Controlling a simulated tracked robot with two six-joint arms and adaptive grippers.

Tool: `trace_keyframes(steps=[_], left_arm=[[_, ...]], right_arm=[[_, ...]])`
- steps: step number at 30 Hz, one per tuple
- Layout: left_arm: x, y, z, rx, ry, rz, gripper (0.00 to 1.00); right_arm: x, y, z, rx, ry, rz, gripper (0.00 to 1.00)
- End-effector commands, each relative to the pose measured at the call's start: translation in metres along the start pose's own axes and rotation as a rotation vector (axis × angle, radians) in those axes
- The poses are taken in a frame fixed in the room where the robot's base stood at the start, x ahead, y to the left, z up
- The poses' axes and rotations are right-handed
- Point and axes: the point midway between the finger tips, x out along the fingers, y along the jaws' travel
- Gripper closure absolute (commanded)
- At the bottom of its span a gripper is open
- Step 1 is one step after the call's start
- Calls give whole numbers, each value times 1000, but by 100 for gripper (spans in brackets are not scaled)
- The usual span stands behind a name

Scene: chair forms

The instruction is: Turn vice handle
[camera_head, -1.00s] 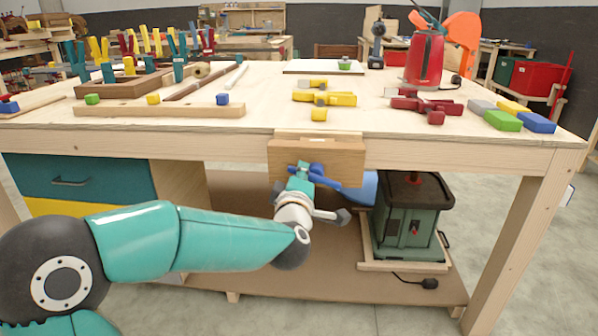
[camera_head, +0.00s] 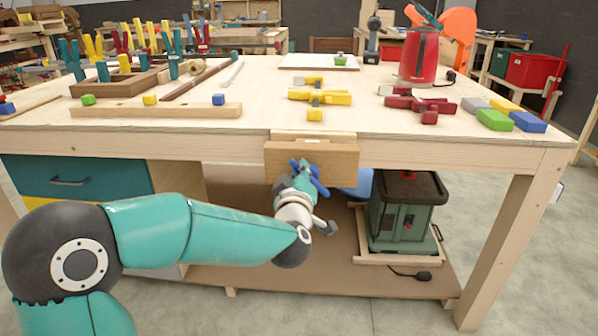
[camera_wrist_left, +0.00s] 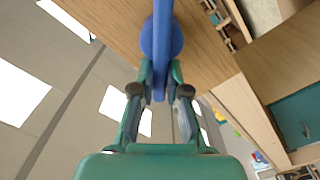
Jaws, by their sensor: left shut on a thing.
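The vice's wooden jaw (camera_head: 338,160) is fixed at the front edge of the workbench. Its blue handle (camera_head: 319,182) shows in the head view in front of the jaw, partly covered by my gripper. My left gripper (camera_head: 303,171) reaches up to it from below. In the left wrist view the blue handle (camera_wrist_left: 162,40) runs down from its round hub into my left gripper (camera_wrist_left: 160,90), whose two green fingers are shut on the bar from both sides. My right gripper is not in view.
A green machine (camera_head: 404,205) stands on the lower shelf right of my gripper. A teal drawer (camera_head: 75,178) is at left.

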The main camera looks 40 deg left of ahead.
Motion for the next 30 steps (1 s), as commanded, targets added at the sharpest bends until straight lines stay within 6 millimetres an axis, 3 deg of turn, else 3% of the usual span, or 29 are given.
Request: trace_keyframes(steps=[5,6,10,22,30], left_arm=[[-2,-4,7,5,-17,-7,100],[-2,-4,7,5,-17,-7,83],[-1,-3,6,4,-15,-6,61],[-4,-1,2,0,-7,-2,60],[-43,-1,3,0,-9,0,60]], right_arm=[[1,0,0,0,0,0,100],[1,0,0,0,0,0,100],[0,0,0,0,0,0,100],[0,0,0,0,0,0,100],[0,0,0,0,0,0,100]])
